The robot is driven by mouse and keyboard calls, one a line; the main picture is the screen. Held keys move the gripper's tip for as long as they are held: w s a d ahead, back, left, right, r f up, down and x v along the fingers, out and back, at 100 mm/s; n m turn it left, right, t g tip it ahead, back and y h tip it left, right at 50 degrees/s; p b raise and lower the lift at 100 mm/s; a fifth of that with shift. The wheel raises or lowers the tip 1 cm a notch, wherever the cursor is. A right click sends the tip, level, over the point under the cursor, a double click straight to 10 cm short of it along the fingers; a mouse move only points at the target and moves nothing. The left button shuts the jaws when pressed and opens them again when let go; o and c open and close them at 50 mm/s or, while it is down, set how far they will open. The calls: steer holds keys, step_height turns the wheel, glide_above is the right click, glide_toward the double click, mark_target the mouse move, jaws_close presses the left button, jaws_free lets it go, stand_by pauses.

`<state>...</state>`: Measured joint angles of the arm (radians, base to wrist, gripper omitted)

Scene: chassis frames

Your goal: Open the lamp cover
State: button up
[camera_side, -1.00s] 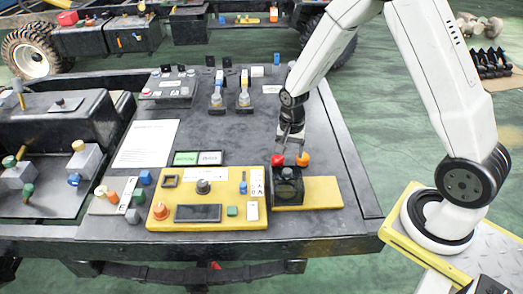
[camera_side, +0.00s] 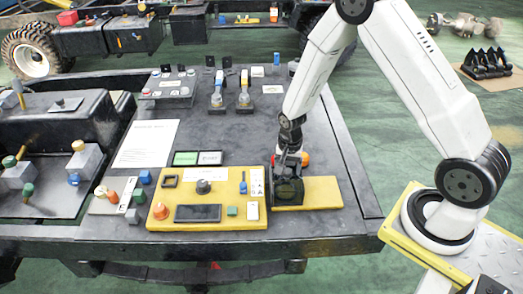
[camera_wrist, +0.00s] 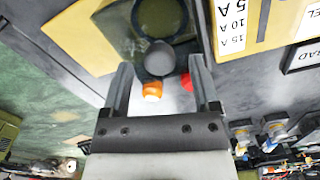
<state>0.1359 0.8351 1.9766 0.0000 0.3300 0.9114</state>
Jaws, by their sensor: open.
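The lamp cover (camera_side: 289,191) is a dark, see-through box on the left part of a small yellow plate (camera_side: 322,192). In the wrist view the cover (camera_wrist: 126,42) shows a dark ring and a grey round knob (camera_wrist: 158,58) near its edge. My gripper (camera_side: 287,168) is low at the cover's back edge, jaws open. In the wrist view the jaws (camera_wrist: 160,66) stand on either side of the knob, with gaps to it. An orange ball (camera_side: 304,159) and a red ball (camera_wrist: 187,82) sit just behind the cover. Whether a finger touches the cover cannot be told.
A yellow control panel (camera_side: 182,222) with knobs, a switch and a dark screen lies directly left of the plate. A white sheet (camera_side: 146,144) and several switch blocks lie further left and back. The dark table top (camera_side: 245,140) behind is mostly clear.

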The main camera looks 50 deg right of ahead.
steer(key=shift+f, duration=0.45)
steer(key=shift+c, duration=0.2)
jaws_close()
stand_by(1.1)
